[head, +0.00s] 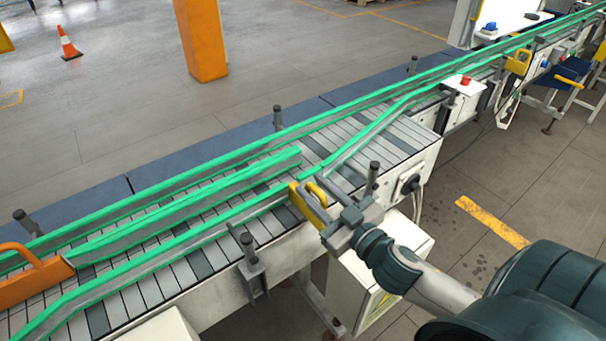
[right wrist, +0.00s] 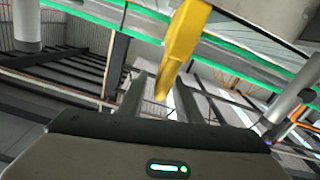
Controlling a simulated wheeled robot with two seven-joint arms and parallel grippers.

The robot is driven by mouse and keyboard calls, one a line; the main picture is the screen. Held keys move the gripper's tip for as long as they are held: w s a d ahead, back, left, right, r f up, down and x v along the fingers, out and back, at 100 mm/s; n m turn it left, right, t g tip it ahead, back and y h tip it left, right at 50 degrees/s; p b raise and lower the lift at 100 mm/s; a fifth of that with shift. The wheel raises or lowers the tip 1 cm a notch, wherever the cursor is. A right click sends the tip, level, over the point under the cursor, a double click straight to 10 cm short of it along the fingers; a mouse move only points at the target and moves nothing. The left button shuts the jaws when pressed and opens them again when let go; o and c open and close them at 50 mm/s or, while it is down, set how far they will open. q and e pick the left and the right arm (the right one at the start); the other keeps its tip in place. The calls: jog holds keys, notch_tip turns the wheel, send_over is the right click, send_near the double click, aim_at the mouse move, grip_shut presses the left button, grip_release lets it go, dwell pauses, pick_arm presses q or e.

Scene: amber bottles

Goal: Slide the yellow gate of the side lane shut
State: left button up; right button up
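The yellow gate (head: 309,206) is at the near edge of the conveyor, where the side lane's green-edged rails have a break. Its looped yellow handle stands up there. My right gripper (head: 334,223) is at this handle, reaching in from the lower right. In the right wrist view the yellow handle (right wrist: 184,45) comes down between my two fingers (right wrist: 161,100). Gaps show beside the handle, so the fingers look open around it. The contact itself is partly hidden. My left gripper is not in view.
An orange handle (head: 34,277) sits on the lane at the far left. Short grey posts (head: 247,250) line the near edge. A box with a red button (head: 465,84) and another yellow handle (head: 518,63) are farther along. An orange pillar (head: 201,40) stands behind.

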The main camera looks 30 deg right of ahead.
jog(key=shift+w+a+p, duration=0.2)
jog(key=shift+w+p, duration=0.5)
jog(key=shift+w, duration=1.65)
grip_shut()
